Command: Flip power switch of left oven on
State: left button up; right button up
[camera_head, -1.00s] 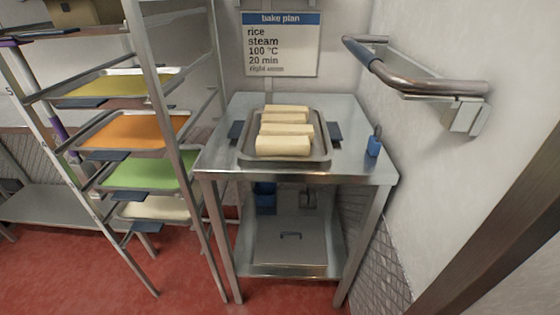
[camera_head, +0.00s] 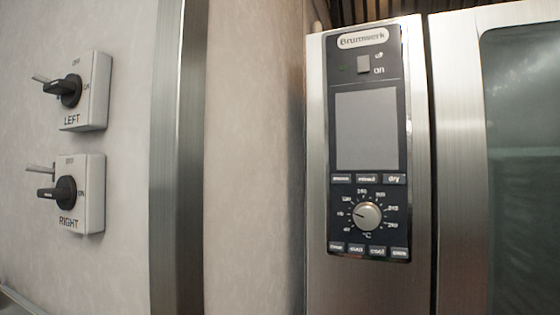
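The switch box marked LEFT (camera_head: 97,100) is on the pale wall at the upper left. I cannot tell for certain which setting either knob is at. The oven control panel (camera_head: 368,130) has a small switch (camera_head: 364,65) beside the word "on" and a blank grey screen. Neither gripper is in view.
A vertical metal post (camera_head: 178,160) stands between the switches and the oven. The oven door (camera_head: 520,170) with dark glass is at the right. A round temperature dial (camera_head: 367,216) is low on the panel. Nothing visible stands in front of the switch boxes.

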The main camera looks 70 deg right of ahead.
aim_at(363, 62)
jog(key=z, duration=2.8)
